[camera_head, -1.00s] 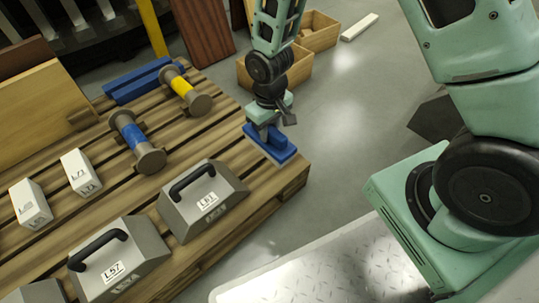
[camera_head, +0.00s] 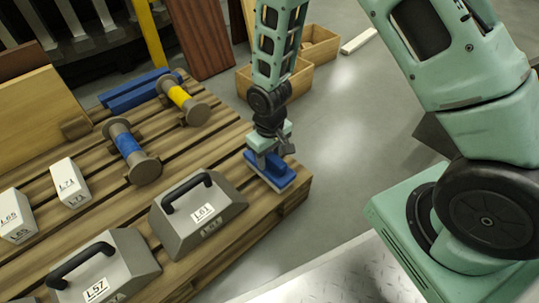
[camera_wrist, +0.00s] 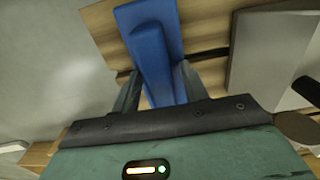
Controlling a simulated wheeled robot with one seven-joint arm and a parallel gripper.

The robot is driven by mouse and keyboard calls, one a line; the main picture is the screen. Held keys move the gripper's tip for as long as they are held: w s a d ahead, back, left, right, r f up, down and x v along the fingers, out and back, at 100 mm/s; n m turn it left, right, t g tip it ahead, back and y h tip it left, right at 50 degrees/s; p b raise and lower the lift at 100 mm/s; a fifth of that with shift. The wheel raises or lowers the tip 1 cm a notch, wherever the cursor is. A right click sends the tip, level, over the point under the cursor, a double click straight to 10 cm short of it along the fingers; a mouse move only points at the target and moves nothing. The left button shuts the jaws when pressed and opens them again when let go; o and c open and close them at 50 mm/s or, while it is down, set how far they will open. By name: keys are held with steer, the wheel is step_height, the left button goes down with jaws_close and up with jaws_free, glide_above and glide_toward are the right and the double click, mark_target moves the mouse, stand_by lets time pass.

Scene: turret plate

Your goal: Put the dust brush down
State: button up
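The dust brush, a blue block-shaped piece (camera_head: 271,170), is at the right corner of the wooden pallet (camera_head: 296,190). It looks level and at or just above the boards; I cannot tell if it touches them. My gripper (camera_head: 268,152) points down over it. In the wrist view the blue brush (camera_wrist: 150,45) runs up between the two fingers of my gripper (camera_wrist: 160,85). The fingers lie close against both its sides and appear shut on it. The brush's underside is hidden.
Grey handled weights (camera_head: 197,212) (camera_head: 103,268) stand along the pallet's front edge. A blue-banded spool (camera_head: 130,150), a yellow-banded spool (camera_head: 183,100), white blocks (camera_head: 70,183) and blue bars (camera_head: 138,90) lie further back. Wooden boxes (camera_head: 290,80) stand on the floor beyond.

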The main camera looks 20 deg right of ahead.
step_height(320, 180, up, 12)
steer(key=p, duration=0.8)
steer(key=s+a+r+n, duration=0.1)
steer(key=s+a+r, duration=0.25)
steer(key=r, duration=0.35)
steer(key=s+a+r+n, duration=0.1)
steer(key=s+a+r, duration=0.1)
steer(key=s+r, duration=0.35)
steer(key=s+r+n, duration=0.2)
steer(key=s+r, duration=0.6)
steer(key=s, duration=0.3)
steer(key=shift+a+y, duration=0.3)
steer(key=shift+a, duration=0.05)
steer(key=shift+r, duration=0.1)
